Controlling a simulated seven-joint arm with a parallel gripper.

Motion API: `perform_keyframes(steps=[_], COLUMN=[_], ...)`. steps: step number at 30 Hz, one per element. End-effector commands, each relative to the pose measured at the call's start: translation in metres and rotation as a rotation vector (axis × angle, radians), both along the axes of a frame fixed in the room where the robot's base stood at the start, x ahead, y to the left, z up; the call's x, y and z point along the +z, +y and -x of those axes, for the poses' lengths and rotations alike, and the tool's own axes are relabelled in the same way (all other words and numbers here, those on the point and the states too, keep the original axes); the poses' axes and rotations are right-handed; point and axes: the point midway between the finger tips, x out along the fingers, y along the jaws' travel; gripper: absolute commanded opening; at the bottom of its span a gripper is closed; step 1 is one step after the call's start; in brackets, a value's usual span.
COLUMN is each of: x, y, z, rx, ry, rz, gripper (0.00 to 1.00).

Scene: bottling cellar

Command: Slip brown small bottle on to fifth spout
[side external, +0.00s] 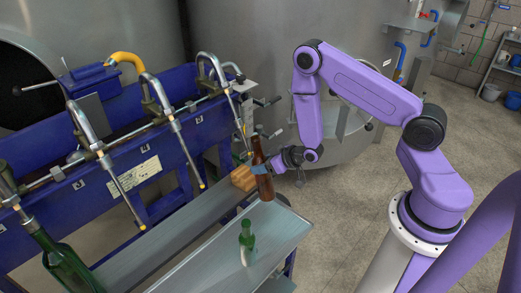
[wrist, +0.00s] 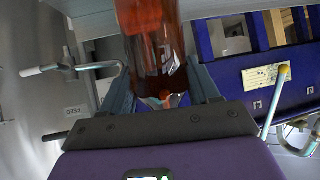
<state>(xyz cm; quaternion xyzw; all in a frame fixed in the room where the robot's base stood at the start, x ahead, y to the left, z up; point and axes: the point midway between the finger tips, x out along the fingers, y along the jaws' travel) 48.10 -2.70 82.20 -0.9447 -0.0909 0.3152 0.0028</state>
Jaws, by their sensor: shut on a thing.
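The brown small bottle (side external: 264,181) is held nearly upright by my gripper (side external: 262,168), above the far end of the metal shelf. The jaws close around its body from the right. In the wrist view the brown glass (wrist: 152,40) sits between the two fingers of my gripper (wrist: 160,92). The bottle's mouth is close to the yellow tip of the far-end spout (side external: 240,125) in the side view; I cannot tell whether they touch. Several bent metal spouts line the blue machine; which one is fifth is not clear. A spout with a yellow tip (wrist: 284,72) shows in the wrist view.
A large green bottle (side external: 68,265) hangs on the nearest spout at the left. A small green bottle (side external: 246,240) stands on the metal tray (side external: 285,230) in front. A steel tank (side external: 345,110) stands behind my arm.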

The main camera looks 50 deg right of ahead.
Motion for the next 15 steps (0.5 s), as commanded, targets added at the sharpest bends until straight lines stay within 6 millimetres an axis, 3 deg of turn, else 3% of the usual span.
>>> perform_keyframes(steps=[9,12,15], x=[-0.076,-0.094,-0.096], y=[-0.008,-0.005,0.002], z=[0.019,0.021,0.012], rx=[0.068,0.076,0.072], ry=[0.108,0.140,0.158], rz=[-0.003,-0.004,-0.005], gripper=[0.18,0.18,0.18])
